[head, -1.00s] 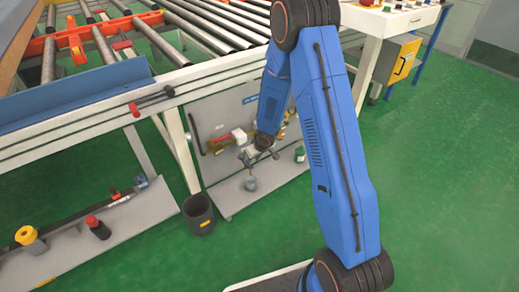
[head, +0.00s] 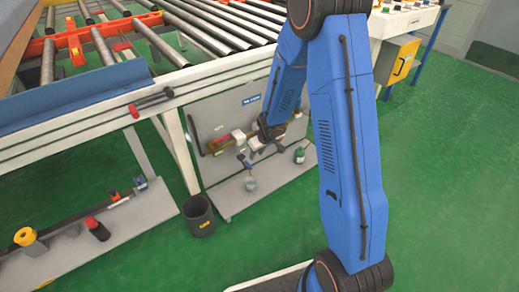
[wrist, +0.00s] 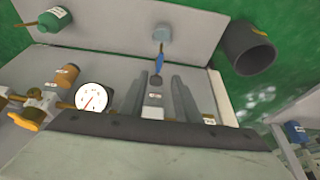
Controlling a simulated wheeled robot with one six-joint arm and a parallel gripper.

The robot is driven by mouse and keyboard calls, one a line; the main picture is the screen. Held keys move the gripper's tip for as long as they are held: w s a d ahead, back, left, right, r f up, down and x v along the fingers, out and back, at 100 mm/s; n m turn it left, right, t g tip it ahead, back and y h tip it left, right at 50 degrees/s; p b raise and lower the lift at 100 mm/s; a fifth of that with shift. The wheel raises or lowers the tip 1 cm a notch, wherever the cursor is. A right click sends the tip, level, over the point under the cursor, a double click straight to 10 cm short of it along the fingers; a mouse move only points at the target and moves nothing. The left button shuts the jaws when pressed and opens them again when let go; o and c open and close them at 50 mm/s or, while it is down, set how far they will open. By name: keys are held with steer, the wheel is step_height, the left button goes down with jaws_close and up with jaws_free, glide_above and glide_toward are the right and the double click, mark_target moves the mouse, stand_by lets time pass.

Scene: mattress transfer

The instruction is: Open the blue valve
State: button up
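The blue valve handle (head: 244,160) shows at the low pipework panel under the roller table. In the wrist view the blue handle (wrist: 159,56) is a narrow upright piece above a small dark knob. My gripper (wrist: 159,84) shows as two grey fingers set apart, with a pale labelled fitting seen between them. The blue handle lies just beyond the fingertips in that picture, and I see nothing gripped. Whether the fingers touch the fitting cannot be told. In the head view my gripper (head: 254,148) is by the panel, partly hidden by my wrist.
A round gauge (wrist: 92,97) and an orange-brown fitting (wrist: 64,77) sit beside the fingers. A green bottle (head: 299,155) and a small grey cup (head: 250,184) stand on the panel's base. A dark bin (head: 198,214) stands to the left. Green floor is clear at right.

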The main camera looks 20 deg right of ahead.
steer(key=shift+v, duration=2.3)
steer(key=s+d+r+m+t+h, duration=0.1)
steer(key=s+d+r+h, duration=0.2)
steer(key=r, duration=0.5)
steer(key=s+d+r+m+t+h, duration=0.1)
steer(key=s+d+r+t, duration=0.1)
steer(key=d+r, duration=0.5)
steer(key=s+d+r+m+t+h, duration=0.1)
steer(key=s+d+r+m, duration=0.15)
steer(key=r, duration=0.75)
steer(key=s+a+r+g+y, duration=0.1)
steer(key=s+a, duration=0.1)
steer(key=s, duration=0.8)
steer(key=s+a+r+g+y, duration=0.1)
steer(key=s+a+r, duration=0.1)
steer(key=s, duration=0.8)
steer(key=s+a+r+g+y, duration=0.1)
steer(key=s+a, duration=0.3)
steer(key=s, duration=0.6)
steer(key=shift+a+r+n+y, duration=0.15)
steer(key=shift+r+n+y, duration=0.15)
steer(key=shift+r+n, duration=0.05)
